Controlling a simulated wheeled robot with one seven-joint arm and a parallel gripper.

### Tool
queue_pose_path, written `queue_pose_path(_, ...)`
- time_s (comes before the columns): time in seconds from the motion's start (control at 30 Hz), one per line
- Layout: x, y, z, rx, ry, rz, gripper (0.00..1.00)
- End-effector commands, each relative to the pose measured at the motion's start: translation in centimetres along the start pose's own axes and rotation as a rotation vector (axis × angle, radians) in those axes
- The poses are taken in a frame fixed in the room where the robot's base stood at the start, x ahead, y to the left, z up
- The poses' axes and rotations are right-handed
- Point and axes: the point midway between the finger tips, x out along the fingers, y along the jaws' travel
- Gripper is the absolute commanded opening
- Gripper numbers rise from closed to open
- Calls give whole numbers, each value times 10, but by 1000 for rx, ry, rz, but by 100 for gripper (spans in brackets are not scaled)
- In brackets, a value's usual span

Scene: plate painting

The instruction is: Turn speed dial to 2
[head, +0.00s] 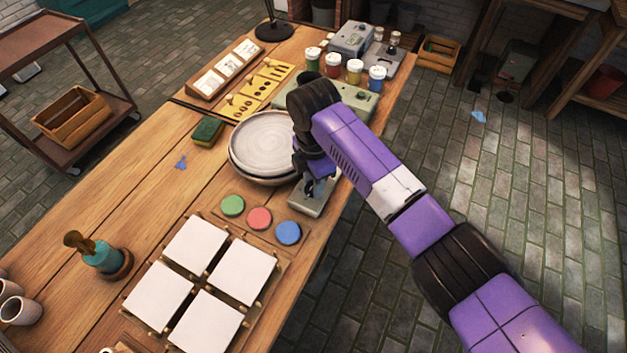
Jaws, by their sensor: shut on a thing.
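A small grey-green control box (306,207) sits at the right edge of the wooden table, beside a round pale plate (264,142) on a wheel. My gripper (312,192) points down onto this box, with its fingers shut at the box's top. The speed dial is hidden between and behind the fingers, so its setting cannot be read. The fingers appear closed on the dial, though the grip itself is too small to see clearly.
Paint jars (354,72) stand behind my arm on a grey-green rack. A green sponge (207,131) lies left of the plate. Green, red and blue discs (259,218) and white tiles (208,322) are in front. The left middle of the table is mostly clear.

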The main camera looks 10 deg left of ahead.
Motion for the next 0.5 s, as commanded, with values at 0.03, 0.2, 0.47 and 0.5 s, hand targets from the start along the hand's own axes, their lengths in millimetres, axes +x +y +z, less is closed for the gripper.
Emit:
queue_pose_path(0.03,0,0,0,2,0,-1,0)
queue_pose_path(0.2,-1,0,0,32,1,-1,0)
queue_pose_path(0.47,-3,0,-1,176,1,-2,0)
queue_pose_path(0.5,-3,0,-1,208,2,-2,0)
